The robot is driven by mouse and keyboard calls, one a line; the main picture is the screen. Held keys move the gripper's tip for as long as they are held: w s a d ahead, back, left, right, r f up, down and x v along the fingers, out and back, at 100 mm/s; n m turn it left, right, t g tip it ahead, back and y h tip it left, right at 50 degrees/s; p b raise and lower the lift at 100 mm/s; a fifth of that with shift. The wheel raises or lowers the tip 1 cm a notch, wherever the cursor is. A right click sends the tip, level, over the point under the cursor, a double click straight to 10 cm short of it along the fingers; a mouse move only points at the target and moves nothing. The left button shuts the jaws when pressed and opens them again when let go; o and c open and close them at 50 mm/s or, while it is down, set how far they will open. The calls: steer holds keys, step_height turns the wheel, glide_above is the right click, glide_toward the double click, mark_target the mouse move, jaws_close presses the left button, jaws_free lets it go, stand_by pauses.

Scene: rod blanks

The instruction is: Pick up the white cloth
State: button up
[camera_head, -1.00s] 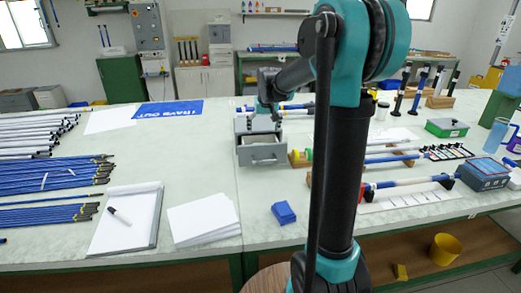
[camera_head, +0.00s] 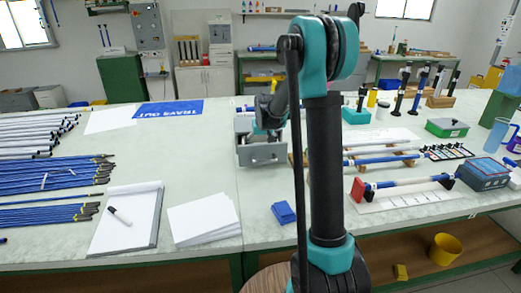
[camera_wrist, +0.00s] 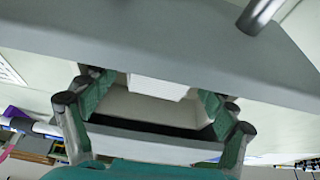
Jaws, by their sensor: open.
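A folded white item, seemingly the white cloth (camera_wrist: 158,87), shows in the wrist view inside an open drawer, partly cut off by the grey edge above it. The grey drawer unit (camera_head: 262,154) stands on the middle of the table, its drawer pulled out towards me. My gripper (camera_wrist: 154,98) is open, with one finger on each side of the drawer opening and the white item between and beyond them. I cannot tell whether the fingers touch it. In the head view my gripper (camera_head: 268,127) is over the drawer and hides its inside.
A blue folded piece (camera_head: 283,212) lies in front of the drawer. White paper sheets (camera_head: 203,219) and a notepad (camera_head: 125,220) with a marker lie to the left. Rods on stands (camera_head: 405,185) are close on the right. The table between the papers and the drawer is clear.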

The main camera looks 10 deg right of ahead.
steer(key=shift+f, duration=0.1)
steer(key=shift+c, duration=0.2)
steer(key=c, duration=0.9)
step_height(320, 180, up, 20)
stand_by(0.4)
